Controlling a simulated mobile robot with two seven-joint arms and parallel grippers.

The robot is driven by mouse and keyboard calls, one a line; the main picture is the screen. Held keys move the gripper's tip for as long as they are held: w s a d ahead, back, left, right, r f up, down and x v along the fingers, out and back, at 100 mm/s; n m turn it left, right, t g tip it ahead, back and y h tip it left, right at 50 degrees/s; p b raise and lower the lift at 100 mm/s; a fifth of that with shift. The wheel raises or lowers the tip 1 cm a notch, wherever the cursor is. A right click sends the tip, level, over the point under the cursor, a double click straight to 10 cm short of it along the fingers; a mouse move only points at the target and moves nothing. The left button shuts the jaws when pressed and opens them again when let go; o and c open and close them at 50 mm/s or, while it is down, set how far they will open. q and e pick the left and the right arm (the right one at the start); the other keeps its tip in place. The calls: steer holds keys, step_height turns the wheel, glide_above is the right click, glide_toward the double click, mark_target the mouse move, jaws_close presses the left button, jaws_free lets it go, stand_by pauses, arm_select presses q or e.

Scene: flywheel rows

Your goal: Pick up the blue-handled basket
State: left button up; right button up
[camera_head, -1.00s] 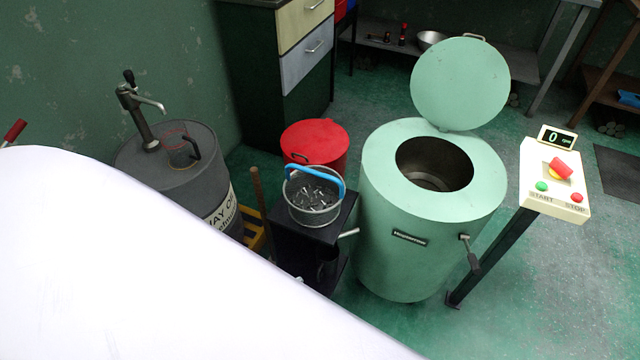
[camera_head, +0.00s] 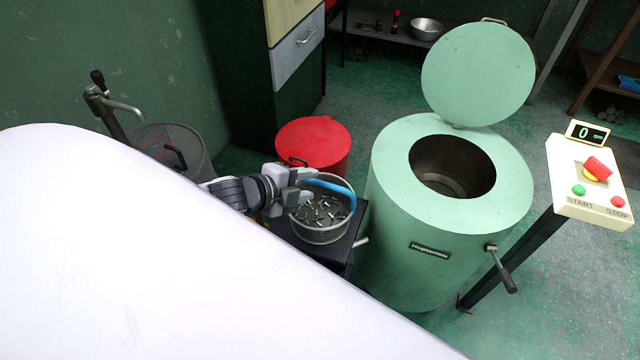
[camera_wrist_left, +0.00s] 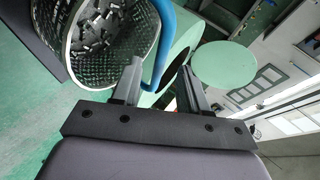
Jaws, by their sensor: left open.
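The basket (camera_head: 322,234) is a round wire-mesh one holding several small metal parts. It stands on a black stand (camera_head: 352,237), and its blue handle (camera_head: 338,190) arches over its top. My left gripper (camera_head: 305,186) is at the left part of the handle and hides some of it. In the left wrist view the basket (camera_wrist_left: 142,58) is at the upper left. There the blue handle (camera_wrist_left: 163,40) runs down between the two open fingers of my left gripper (camera_wrist_left: 161,70). I cannot tell whether a finger touches it. My right gripper is not in view.
A green drum machine (camera_head: 430,240) with its round lid (camera_head: 478,75) raised stands right of the basket. A control box (camera_head: 590,185) on a post is further right. A red bin (camera_head: 318,146) is behind the basket, and a grey barrel (camera_head: 195,140) is to the left.

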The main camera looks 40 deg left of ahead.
mark_target(318, 182)
arm_select(q)
steer(key=shift+d+b+x, duration=0.2)
steer(key=shift+b+x, duration=0.1)
steer(key=shift+x, duration=2.85)
jaws_close()
steer(key=shift+r, duration=0.25)
